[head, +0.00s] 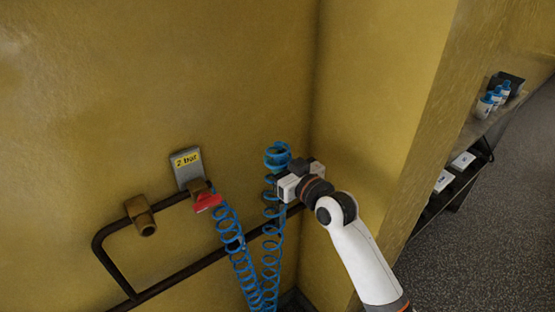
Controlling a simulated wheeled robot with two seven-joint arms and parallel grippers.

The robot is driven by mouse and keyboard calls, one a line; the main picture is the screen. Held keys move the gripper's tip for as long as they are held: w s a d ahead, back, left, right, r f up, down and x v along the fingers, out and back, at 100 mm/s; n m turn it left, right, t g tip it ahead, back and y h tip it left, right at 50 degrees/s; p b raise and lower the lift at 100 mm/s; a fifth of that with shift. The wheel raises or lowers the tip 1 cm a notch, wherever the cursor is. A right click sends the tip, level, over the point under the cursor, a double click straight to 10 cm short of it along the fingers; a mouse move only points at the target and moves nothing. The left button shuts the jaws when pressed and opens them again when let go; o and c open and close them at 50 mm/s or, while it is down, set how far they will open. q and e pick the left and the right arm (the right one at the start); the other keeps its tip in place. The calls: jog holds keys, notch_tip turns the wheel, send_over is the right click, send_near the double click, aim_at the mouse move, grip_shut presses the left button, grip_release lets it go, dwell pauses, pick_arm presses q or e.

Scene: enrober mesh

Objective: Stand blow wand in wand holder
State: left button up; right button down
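My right gripper (282,186) is in front of the yellow wall, near the inner corner, with its arm coming in from the lower right. A blue coiled hose (235,245) hangs from a fitting with a red handle (207,202) and rises again to my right gripper. A blue looped part (277,156) shows just above the gripper. I cannot make out the blow wand itself or whether the fingers are closed on it. A brass fitting (141,216) with a round opening sits on the dark pipe at the left; I cannot tell whether it is the wand holder. My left gripper is not in view.
A dark pipe rail (183,279) runs along the wall. A grey plate with a yellow label (187,162) is above the red handle. At the right, beyond the wall edge, a shelf holds white bottles with blue caps (488,103). Grey floor lies below right.

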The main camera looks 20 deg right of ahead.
jog(key=shift+f+b, duration=0.75)
jog(key=shift+f, duration=0.55)
jog(key=c, duration=1.1)
grip_release()
jog(key=b+v, duration=0.1)
jog(key=v, duration=1.1)
